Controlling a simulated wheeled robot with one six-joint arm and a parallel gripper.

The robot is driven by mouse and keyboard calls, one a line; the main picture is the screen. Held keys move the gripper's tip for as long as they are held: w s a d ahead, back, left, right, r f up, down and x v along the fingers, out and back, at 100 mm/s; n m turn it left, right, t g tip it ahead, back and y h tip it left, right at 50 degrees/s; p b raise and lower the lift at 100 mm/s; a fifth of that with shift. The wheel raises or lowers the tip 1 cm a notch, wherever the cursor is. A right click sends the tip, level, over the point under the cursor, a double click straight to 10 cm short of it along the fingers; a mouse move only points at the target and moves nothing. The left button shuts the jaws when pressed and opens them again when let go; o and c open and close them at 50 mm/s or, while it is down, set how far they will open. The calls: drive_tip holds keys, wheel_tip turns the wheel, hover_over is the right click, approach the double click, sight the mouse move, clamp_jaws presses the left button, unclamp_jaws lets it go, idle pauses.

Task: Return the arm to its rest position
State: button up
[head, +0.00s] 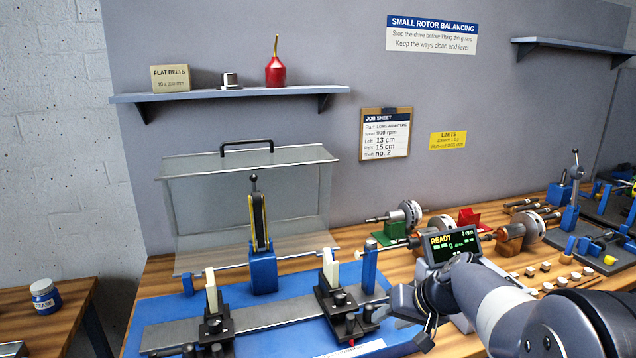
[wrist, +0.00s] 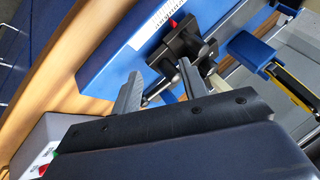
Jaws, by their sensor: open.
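My arm (head: 490,300) reaches in from the lower right of the head view. My gripper (head: 408,318) is beside the right end of the blue balancing machine bed (head: 375,348), near the display. In the wrist view my gripper (wrist: 160,85) shows two grey fingers spread apart with nothing held between them. Beyond the fingers is the black right-hand support (wrist: 185,45) on the bed; it also shows in the head view (head: 345,300). I cannot tell the exact gap between fingers and support.
A display reading READY (head: 452,243) stands close to my arm. A clear guard (head: 245,190) with a black handle is raised behind the bed. Rotors on stands (head: 405,217) and small pale blocks (head: 545,268) lie on the wooden bench to the right. A shelf (head: 230,94) is above.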

sight(365, 329)
drive_tip(key=x, duration=0.2)
drive_tip(key=shift+w+a+f, duration=0.15)
drive_tip(key=shift+f, duration=0.15)
drive_tip(key=shift+a, duration=0.15)
drive_tip(key=shift+w+a+f, duration=0.1)
drive_tip(key=shift+w+a, duration=0.1)
drive_tip(key=shift+a, duration=0.35)
drive_tip(key=shift+d, duration=0.1)
drive_tip(key=shift+s, duration=0.1)
